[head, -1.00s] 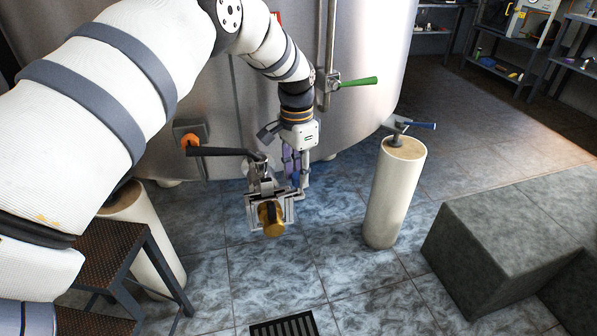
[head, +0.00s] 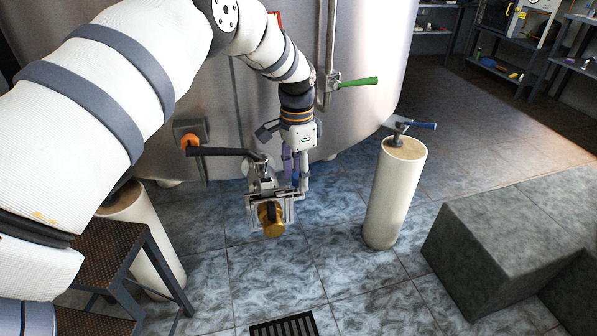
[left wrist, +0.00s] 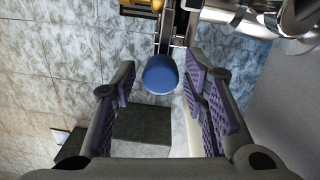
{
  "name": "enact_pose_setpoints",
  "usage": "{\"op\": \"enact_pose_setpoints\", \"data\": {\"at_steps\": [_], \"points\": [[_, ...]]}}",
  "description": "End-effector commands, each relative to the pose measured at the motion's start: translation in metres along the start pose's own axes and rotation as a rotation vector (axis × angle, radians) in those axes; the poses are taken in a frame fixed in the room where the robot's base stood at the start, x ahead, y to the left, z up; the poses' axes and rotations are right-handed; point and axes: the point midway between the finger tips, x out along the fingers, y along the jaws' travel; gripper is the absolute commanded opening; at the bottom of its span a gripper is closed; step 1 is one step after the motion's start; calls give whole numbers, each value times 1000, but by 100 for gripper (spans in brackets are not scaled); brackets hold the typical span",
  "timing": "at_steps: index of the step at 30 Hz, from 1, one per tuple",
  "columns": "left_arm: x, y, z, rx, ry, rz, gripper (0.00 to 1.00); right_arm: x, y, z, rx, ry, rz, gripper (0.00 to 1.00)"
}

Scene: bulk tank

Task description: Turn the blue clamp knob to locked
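The blue clamp knob (left wrist: 160,74) is round and shows in the left wrist view, just past the middle of the spread fingers. In the head view only a small blue patch of the knob (head: 295,179) shows, below my left gripper (head: 291,163). My left gripper (left wrist: 159,84) is open, with purple-padded fingers apart on either side of the knob in the wrist picture. I see no clear contact, and the depth between fingertips and knob is hard to judge. The knob sits by a metal valve assembly (head: 266,190) with a black lever. My right gripper is out of view.
The big steel tank (head: 365,60) stands close behind, with a green-handled valve (head: 358,82). A black lever (head: 215,152) reaches left of the assembly. A pale post (head: 392,200) with a blue-handled lever, a grey block (head: 500,235) and steps (head: 115,250) stand around.

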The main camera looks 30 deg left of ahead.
Motion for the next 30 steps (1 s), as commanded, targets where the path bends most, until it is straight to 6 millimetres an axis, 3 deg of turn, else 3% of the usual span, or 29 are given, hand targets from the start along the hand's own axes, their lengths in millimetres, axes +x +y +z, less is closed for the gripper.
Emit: {"op": "enact_pose_setpoints", "data": {"at_steps": [10, 21, 25, 30], "points": [[-7, -1, -1, -1, 5, -3, 47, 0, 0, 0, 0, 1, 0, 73], [-98, -1, -1, -1, 5, -4, 47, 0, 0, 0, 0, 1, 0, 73], [-115, 0, 0, -1, 3, -2, 47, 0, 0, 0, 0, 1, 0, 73], [-121, 0, 0, -1, 2, -1, 47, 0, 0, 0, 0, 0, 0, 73]]}}
